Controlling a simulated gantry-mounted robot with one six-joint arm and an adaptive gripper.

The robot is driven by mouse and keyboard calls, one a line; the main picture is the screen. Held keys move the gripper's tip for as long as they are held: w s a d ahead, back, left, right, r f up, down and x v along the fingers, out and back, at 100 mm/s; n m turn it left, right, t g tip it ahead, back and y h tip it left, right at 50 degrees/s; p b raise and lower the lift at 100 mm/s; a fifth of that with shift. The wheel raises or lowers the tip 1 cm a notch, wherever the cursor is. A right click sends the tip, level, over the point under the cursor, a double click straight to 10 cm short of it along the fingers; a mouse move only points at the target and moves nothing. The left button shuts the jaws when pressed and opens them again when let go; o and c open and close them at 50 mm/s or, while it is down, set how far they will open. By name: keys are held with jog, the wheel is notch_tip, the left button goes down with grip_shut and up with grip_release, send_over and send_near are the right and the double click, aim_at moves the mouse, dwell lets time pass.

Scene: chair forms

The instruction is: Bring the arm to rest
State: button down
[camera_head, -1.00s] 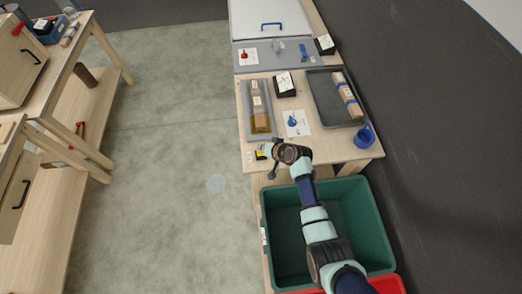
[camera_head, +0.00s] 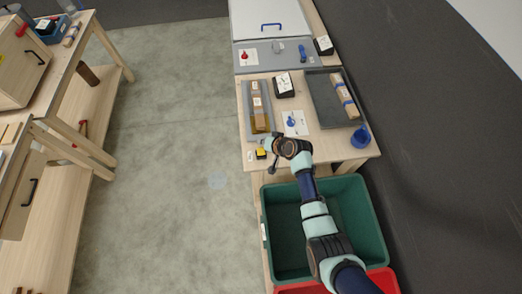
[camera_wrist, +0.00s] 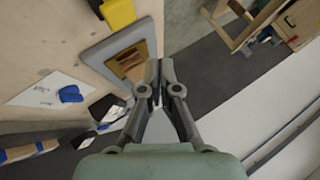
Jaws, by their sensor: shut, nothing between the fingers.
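My arm (camera_head: 314,212) reaches up over the green bin in the head view. My gripper (camera_head: 270,160) is at the front left edge of the wooden table (camera_head: 336,148), near a small yellow and black object (camera_head: 261,154). In the wrist view my gripper (camera_wrist: 160,75) is shut with its fingertips together and nothing between them. The yellow object (camera_wrist: 117,12) shows there above and left of the fingers, apart from them.
A green bin (camera_head: 377,215) and a red bin (camera_head: 388,280) stand below the arm. The table holds a grey tray (camera_head: 320,92) with a wooden block, a blue cup-like object (camera_head: 361,137) and a white card (camera_head: 300,128). Open floor (camera_head: 170,170) lies to the left.

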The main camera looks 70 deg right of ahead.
dwell(0.4)
jog(key=w+a+r+n+t+y+p, duration=0.1)
jog(key=w+a+r+n+p, duration=0.4)
jog(key=a+r, duration=0.55)
jog(key=w+a+r+n+t+y+p, duration=0.1)
jog(key=w+a+r+n, duration=0.2)
jog(key=w+a+r, duration=0.6)
jog(key=s+a+r+n+t+y+p, duration=0.1)
jog(key=s+a+r+n+p, duration=0.1)
jog(key=a+r, duration=0.9)
jog(key=s+a+r+n+t+p, duration=0.1)
jog(key=s+a+r+n+p, duration=0.1)
jog(key=s+a+r, duration=0.4)
jog(key=a+r+n, duration=0.1)
jog(key=a+r, duration=0.4)
jog(key=a, duration=0.2)
jog(key=shift+s+a+n+y, duration=0.2)
jog(key=shift+a+n+y, duration=0.1)
jog(key=shift+n+y, duration=0.1)
